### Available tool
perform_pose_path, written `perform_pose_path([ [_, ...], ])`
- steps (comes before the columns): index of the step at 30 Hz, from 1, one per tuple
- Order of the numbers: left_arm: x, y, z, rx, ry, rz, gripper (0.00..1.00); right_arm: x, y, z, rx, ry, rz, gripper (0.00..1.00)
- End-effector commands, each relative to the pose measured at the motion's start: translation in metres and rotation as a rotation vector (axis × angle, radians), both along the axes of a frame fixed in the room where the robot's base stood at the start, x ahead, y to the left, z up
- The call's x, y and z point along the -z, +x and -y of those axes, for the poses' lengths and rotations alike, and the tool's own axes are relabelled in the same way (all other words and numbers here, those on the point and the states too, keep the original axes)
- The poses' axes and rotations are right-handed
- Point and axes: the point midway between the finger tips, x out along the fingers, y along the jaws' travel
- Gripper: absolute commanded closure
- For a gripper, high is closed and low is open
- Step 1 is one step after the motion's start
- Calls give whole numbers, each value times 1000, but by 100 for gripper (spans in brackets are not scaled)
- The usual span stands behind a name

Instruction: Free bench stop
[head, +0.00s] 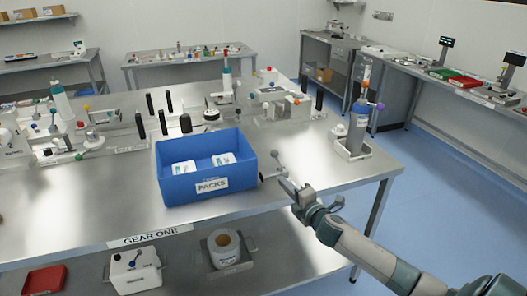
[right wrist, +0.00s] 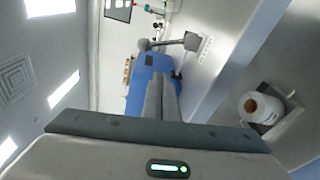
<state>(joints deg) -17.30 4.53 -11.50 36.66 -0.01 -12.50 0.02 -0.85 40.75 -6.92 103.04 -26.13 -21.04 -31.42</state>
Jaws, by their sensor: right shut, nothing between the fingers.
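A small lever with a grey ball knob (head: 275,155) is at the bench's front edge, just right of the blue PACKS bin; it looks like the bench stop. In the right wrist view, the lever arm (right wrist: 167,43) runs from the ball to a grey block (right wrist: 192,41) on the bench edge. My right gripper (head: 285,185) is shut and empty, close in front of the lever. In the right wrist view, its fingers (right wrist: 163,82) are together, with a gap to the lever. I cannot tell whether the stop is engaged. My left gripper is out of view.
The blue bin (head: 205,191), holding two white packs, stands close left of my gripper. A dispenser bottle (head: 359,132) stands at the bench's right corner. The lower shelf carries a white roll (head: 224,247) and a white box (head: 135,270). The blue floor at right is open.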

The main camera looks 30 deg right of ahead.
Motion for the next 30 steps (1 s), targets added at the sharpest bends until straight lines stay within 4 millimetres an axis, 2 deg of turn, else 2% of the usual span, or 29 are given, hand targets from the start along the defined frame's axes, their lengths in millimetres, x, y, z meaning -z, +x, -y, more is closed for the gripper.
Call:
perform_pose_path([
  [1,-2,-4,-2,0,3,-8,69,-13,1,1,-3,-21,12,100],
  [3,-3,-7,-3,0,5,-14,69,-24,3,2,-5,-43,25,100],
  [6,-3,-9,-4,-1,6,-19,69,-31,4,3,-5,-60,32,100],
  [20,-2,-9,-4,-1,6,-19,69,-32,6,3,-6,-62,35,100],
  [26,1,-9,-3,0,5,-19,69,-31,15,4,-6,-61,35,100],
  [30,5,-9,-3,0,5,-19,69,-31,29,5,-6,-62,36,100],
])
